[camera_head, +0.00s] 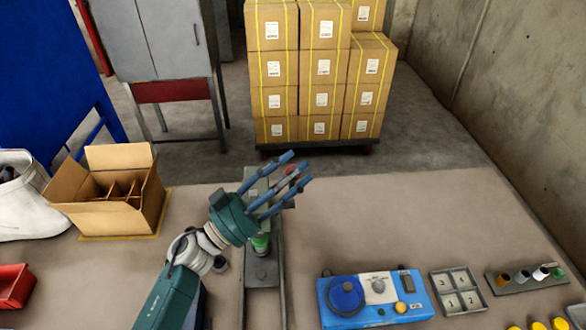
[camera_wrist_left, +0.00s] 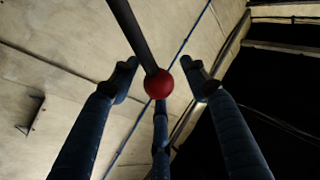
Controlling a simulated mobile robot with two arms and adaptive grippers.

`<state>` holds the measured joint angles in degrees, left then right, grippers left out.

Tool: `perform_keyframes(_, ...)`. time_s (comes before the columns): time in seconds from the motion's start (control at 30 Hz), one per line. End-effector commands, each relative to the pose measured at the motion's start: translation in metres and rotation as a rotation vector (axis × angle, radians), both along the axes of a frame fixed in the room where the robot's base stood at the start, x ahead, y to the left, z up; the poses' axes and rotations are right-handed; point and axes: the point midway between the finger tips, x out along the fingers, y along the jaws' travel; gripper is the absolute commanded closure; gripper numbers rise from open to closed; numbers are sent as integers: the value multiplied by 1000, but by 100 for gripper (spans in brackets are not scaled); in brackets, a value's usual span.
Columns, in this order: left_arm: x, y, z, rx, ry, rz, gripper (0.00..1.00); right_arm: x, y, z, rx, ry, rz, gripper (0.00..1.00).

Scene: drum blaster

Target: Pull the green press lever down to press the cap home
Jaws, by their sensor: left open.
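The press (camera_head: 262,182) is a grey-green column on a grey base, standing behind my left gripper and partly hidden by it.
A blue device (camera_head: 335,312) with a dial, a numbered tray (camera_head: 443,283) and a rack of small cylinders (camera_head: 497,281) stand to the right. An open carton (camera_head: 75,182) with dividers and a red bin (camera_head: 10,295) are left. The table (camera_head: 400,215) behind the blue device is clear.

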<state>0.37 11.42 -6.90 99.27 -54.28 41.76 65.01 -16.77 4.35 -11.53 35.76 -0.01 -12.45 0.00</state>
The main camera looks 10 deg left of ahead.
Motion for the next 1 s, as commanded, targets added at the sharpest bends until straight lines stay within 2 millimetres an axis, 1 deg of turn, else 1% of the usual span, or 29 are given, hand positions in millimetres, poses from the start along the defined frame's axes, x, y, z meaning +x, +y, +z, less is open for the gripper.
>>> perform_keyframes(0.1,0,0,0,0,0,0,54,-6,-1,-1,-1,9,0,59)
perform_keyframes(0.17,0,0,0,0,0,0,66,-9,-1,-1,-2,14,0,59)
perform_keyframes(0.2,0,0,0,0,0,0,74,-11,-1,-1,-2,16,0,59)
perform_keyframes(0.27,0,0,0,0,0,0,86,-12,-1,-1,-2,19,-1,59)
perform_keyframes(0.3,0,0,0,0,0,0,94,-13,-1,-1,-2,19,-1,59)
perform_keyframes(0.33,0,0,0,0,0,0,100,-13,-1,-1,-3,19,-1,59)
perform_keyframes(0.53,-1,0,0,-1,-3,0,100,-12,-3,-2,-4,19,-1,59)
perform_keyframes(0.67,-5,-1,-5,3,-22,-1,100,-12,-5,-10,-6,18,0,59)
perform_keyframes(0.77,-13,-2,-11,9,-56,-2,100,-12,-6,-22,-8,17,-1,59)
perform_keyframes(0.87,-24,-4,-21,19,-108,-2,100,-11,-7,-40,-9,17,0,59)
perform_keyframes(1.0,-44,-8,-37,38,-206,-3,100,-10,-7,-70,-8,15,-1,59)
